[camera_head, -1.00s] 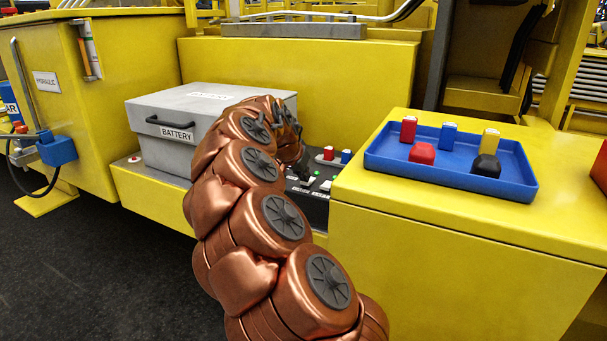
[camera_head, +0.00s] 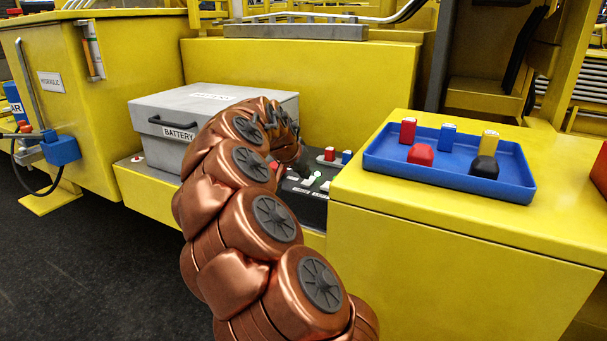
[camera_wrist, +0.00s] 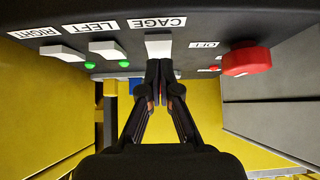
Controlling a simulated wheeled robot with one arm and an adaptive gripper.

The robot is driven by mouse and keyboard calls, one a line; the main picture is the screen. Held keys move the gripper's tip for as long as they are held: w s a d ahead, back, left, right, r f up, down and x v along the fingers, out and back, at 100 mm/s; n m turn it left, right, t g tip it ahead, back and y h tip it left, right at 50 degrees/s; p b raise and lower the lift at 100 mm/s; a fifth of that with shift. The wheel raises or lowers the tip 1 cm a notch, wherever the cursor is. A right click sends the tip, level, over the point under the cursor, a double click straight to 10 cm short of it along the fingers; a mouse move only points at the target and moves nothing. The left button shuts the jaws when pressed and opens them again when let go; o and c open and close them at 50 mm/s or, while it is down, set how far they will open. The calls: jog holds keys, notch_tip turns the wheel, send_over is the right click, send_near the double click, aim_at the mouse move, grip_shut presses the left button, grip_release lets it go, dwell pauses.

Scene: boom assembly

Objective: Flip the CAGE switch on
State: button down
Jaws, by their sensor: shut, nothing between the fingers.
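The CAGE switch (camera_wrist: 158,45) is a white rocker under the CAGE label on the dark control panel (camera_wrist: 185,12). It shows upside down in the wrist view. My gripper (camera_wrist: 160,66) is shut and empty, with its fingertips right at the lower edge of the CAGE switch. I cannot tell whether they touch. Any lamp directly below this switch is hidden by the fingers. The LEFT switch (camera_wrist: 108,48) and RIGHT switch (camera_wrist: 62,52) each have a lit green lamp beside them. In the head view, the panel (camera_head: 312,208) is partly covered by my arm.
A red button (camera_wrist: 247,61) sits close beside the CAGE switch, near an OFF label. In the head view, a grey battery box (camera_head: 165,105) stands left of the panel. A yellow cabinet (camera_head: 450,250) with a blue tray (camera_head: 440,181) of coloured pieces stands right.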

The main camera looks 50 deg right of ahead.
dwell(0.3)
jog(key=r, duration=0.1)
jog(key=r+p, duration=0.2)
jog(key=r, duration=0.1)
jog(key=shift+a, duration=0.25)
jog(key=a+f+b+v, duration=0.1)
jog(key=b+v, duration=0.2)
jog(key=v, duration=0.7)
jog(key=shift+s+f, duration=0.15)
jog(key=shift+s, duration=0.15)
jog(key=shift+a, duration=0.15)
jog(key=s+a+f+n+g+y, duration=0.1)
jog(key=s+a+f+n+y, duration=0.1)
jog(key=s+a+f+n, duration=0.3)
jog(key=s+a+f+n+g+y, duration=0.1)
jog(key=s+a+f+n+y, duration=0.2)
jog(key=s+a+f, duration=0.7)
jog(key=s+a+f+n+g+y, duration=0.1)
jog(key=s+a+f+n+y, duration=0.2)
jog(key=s+a+f+n, duration=0.4)
jog(key=s+a, duration=0.5)
jog(key=a, duration=0.8)
jog(key=shift+a+f+g, duration=0.2)
jog(key=shift+f+g, duration=0.05)
jog(key=shift+g, duration=0.05)
